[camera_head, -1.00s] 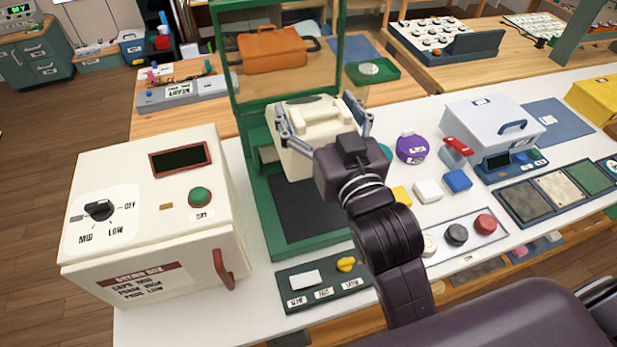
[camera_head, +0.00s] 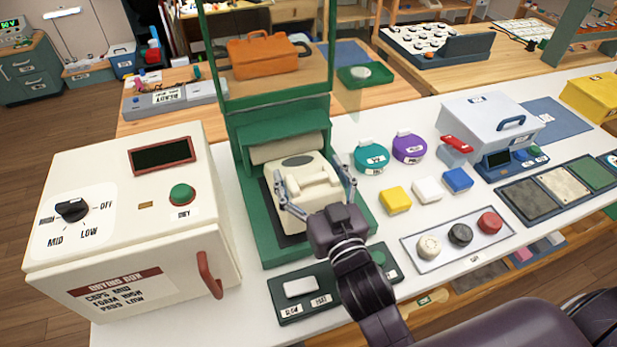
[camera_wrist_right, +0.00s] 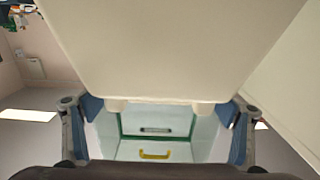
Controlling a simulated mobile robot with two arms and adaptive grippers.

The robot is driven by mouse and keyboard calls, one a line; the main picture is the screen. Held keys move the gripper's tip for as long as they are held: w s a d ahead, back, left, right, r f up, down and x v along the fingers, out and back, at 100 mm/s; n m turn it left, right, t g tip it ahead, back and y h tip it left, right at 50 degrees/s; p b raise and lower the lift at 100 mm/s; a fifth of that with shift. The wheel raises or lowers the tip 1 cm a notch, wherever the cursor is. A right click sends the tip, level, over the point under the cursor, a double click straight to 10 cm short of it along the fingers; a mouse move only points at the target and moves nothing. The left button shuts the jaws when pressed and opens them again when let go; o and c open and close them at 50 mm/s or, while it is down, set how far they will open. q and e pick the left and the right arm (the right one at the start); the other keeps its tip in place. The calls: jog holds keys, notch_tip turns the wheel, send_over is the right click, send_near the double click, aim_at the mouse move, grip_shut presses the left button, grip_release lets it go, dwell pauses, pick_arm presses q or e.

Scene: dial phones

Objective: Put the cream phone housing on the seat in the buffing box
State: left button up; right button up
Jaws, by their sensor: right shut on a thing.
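The cream phone housing (camera_head: 303,177) is inside the green buffing box (camera_head: 253,220), over the dark seat (camera_head: 290,226). The seat shows only at the housing's edges, and I cannot tell whether the housing touches it. My right gripper (camera_head: 316,190) is shut on the housing from the front, with one finger at each side. In the right wrist view the housing (camera_wrist_right: 160,55) fills the upper middle, between the fingers. My left gripper is not in view.
A pale roller (camera_head: 288,148) lies across the box behind the housing. The cream drying box (camera_head: 120,215) stands to the left. A control strip (camera_head: 330,297) is in front, partly behind my arm. Teal (camera_head: 370,157) and purple (camera_head: 408,147) containers and coloured blocks are to the right.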

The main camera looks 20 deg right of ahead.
jog(key=shift+f, duration=0.6)
jog(key=shift+f+b, duration=0.4)
jog(key=shift+f, duration=0.25)
jog(key=o, duration=1.9)
